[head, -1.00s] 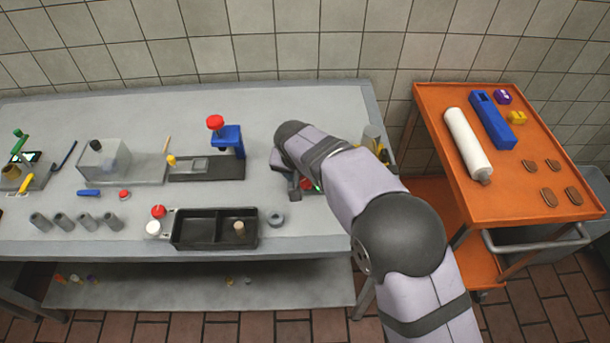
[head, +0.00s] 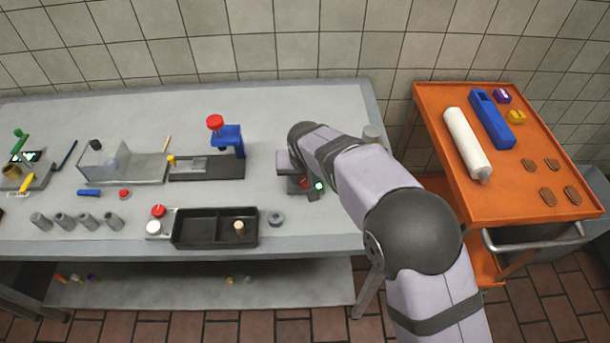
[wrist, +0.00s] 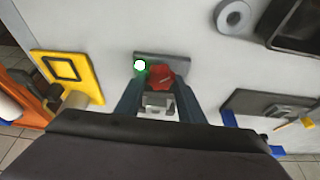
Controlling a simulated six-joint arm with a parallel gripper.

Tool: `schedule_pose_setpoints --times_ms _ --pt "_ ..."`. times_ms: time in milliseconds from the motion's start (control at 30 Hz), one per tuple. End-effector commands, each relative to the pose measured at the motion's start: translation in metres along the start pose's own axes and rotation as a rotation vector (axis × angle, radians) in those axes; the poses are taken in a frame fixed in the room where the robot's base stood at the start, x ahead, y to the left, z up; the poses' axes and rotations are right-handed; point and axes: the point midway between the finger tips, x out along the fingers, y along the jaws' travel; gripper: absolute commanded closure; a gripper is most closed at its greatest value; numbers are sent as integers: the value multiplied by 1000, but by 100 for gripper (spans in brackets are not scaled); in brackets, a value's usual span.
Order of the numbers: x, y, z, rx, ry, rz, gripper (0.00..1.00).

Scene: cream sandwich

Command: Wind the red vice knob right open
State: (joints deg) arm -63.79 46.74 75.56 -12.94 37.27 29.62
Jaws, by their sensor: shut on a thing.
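The red vice knob (wrist: 161,76) sits between the two fingertips of my gripper (wrist: 154,78) in the wrist view. My gripper is shut on the knob, with one finger on each side of it. The grey vice (wrist: 157,104) shows beneath and behind the knob, partly hidden by the fingers and the wrist. A bright white-green light (wrist: 140,65) shows at the left fingertip. In the head view the knob (head: 304,183) is mostly covered by my arm, and the vice's jaw opening cannot be made out there.
A black two-part tray (head: 215,243) and a grey ring (head: 276,218) lie left of the vice. A blue press with a red top (head: 215,122) stands further left. A yellow frame (wrist: 64,72) lies beside the vice in the wrist view. An orange cart (head: 520,205) stands right.

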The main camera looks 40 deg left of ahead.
Motion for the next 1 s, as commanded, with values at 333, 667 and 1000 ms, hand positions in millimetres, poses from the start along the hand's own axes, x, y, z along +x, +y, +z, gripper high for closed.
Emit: schedule_pose_setpoints --times_ms 333,667,1000 --pt "0 4 -2 -290 3 -124 87" --pt "3 6 -3 -566 5 -237 87" --pt "2 7 -4 -754 5 -312 87"
